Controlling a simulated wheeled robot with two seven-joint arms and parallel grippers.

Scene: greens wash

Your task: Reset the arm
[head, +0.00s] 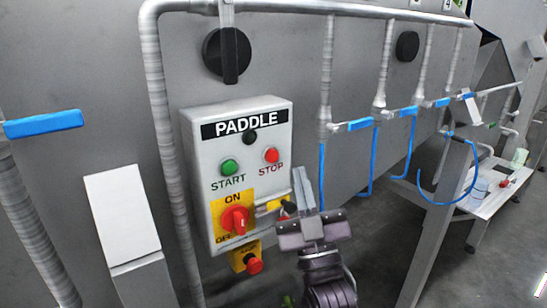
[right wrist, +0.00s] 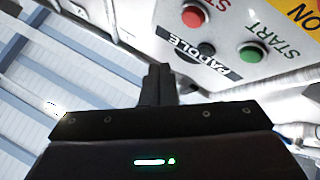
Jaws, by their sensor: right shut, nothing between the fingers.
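My right gripper (head: 304,190) is in front of the lower right part of the paddle control box (head: 279,119). Its fingers are together and empty; they also show shut in the right wrist view (right wrist: 157,82). The box carries a green START button (head: 229,167), a red STOP button (head: 271,155) and a red rotary switch (head: 236,219) on a yellow ON/OFF plate. The fingertips are just right of a yellow tag beside the switch; I cannot tell whether they touch anything. My left gripper is not in view.
A red emergency button (head: 254,265) on a yellow base hangs below the box. Pipes with blue-handled valves (head: 360,124) and blue hoses (head: 322,175) run to the right. A white side table (head: 490,203) stands further right.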

